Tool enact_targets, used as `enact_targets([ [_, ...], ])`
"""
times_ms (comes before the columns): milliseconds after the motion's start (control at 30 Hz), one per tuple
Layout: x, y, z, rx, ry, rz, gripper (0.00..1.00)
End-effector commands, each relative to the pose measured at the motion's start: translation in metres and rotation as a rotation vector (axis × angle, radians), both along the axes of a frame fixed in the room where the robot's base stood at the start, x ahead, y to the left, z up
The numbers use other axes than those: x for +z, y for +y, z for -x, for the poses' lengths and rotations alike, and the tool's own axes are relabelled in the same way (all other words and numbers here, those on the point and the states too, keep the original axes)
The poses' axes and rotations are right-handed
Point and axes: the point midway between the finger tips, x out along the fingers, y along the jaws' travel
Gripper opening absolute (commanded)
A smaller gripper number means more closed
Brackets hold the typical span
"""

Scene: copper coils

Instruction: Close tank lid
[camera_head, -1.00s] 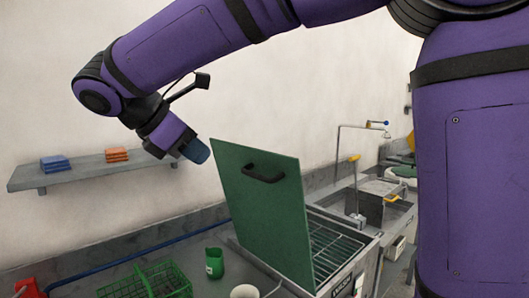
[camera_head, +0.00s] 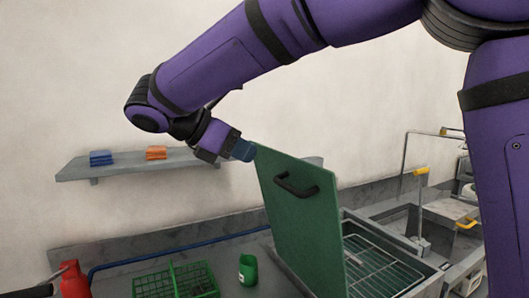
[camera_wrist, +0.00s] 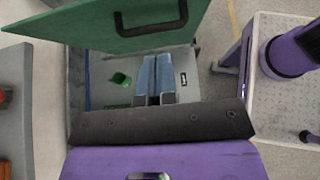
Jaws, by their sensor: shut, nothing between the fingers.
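The green tank lid (camera_head: 310,225) stands raised and nearly upright over the tank, with a black handle (camera_head: 297,186) on its face. The lid (camera_wrist: 85,27) also shows across the top of the wrist view, with its handle (camera_wrist: 152,25). The grey tank (camera_head: 425,276) is open and a wire rack (camera_head: 378,262) shows inside it. My gripper (camera_head: 244,150) is shut and empty, with blue fingers, at the lid's upper left corner. I cannot tell whether it touches the lid. In the wrist view the gripper (camera_wrist: 154,78) points down over the counter, below the lid's edge.
A green basket (camera_head: 175,281), a green cup (camera_head: 248,270) and a red bottle (camera_head: 74,279) stand on the counter at left. A wall shelf (camera_head: 125,166) holds blue and orange stacks. A sink with a tap (camera_head: 420,205) lies at right.

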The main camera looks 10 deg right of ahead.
Motion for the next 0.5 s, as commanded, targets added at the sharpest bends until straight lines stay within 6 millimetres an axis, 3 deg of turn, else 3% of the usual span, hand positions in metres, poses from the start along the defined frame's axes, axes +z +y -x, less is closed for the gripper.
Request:
enact_targets([
  [400, -0.039, -0.065, -0.017, -0.004, 0.0, 0.001, 0.0],
  [500, -0.042, -0.079, -0.02, -0.004, -0.002, -0.002, 0.0],
])
